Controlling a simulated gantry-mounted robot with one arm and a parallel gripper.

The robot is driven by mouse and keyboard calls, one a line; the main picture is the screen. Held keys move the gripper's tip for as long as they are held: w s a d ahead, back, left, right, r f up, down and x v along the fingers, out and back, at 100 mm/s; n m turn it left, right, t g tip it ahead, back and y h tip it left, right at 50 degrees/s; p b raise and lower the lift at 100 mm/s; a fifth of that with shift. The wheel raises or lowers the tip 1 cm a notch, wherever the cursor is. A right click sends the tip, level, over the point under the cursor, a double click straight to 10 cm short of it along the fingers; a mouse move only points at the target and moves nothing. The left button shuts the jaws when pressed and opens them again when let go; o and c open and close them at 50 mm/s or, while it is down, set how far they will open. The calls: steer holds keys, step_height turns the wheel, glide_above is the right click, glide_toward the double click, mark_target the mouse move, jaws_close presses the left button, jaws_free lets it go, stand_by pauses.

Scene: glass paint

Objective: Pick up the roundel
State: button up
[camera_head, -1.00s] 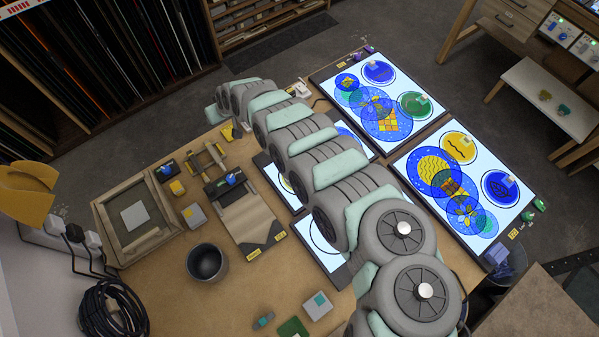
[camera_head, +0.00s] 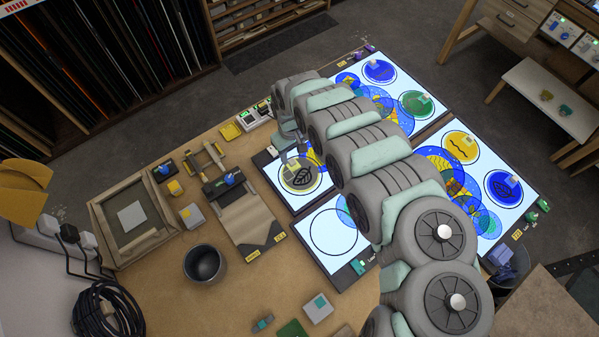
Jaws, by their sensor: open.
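A round roundel (camera_head: 301,180) with a dark leaf design on a dull yellow-grey face lies on the lit panel at the centre of the table. My gripper (camera_head: 290,153) is open, just beyond the roundel's far edge in the picture. Its fingers are small and partly hidden, so I cannot tell its height or whether it touches anything. Other roundels lie on the two right-hand panels: a blue one (camera_head: 380,70), a green one (camera_head: 416,104), a yellow one (camera_head: 460,146) and another blue one (camera_head: 502,187). My arm covers parts of several overlapping blue discs.
A dark cup (camera_head: 204,263), a wooden tray (camera_head: 105,207), a small grey block (camera_head: 317,308) and a clipboard-like board (camera_head: 246,217) stand left and front. Bare tabletop lies between them.

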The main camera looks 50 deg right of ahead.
mark_target(293, 163)
steer(key=shift+s+f, duration=0.1)
steer(key=shift+f, duration=1.15)
steer(key=shift+d+f, duration=0.15)
steer(key=shift+f, duration=1.25)
steer(key=shift+c, duration=0.2)
jaws_close()
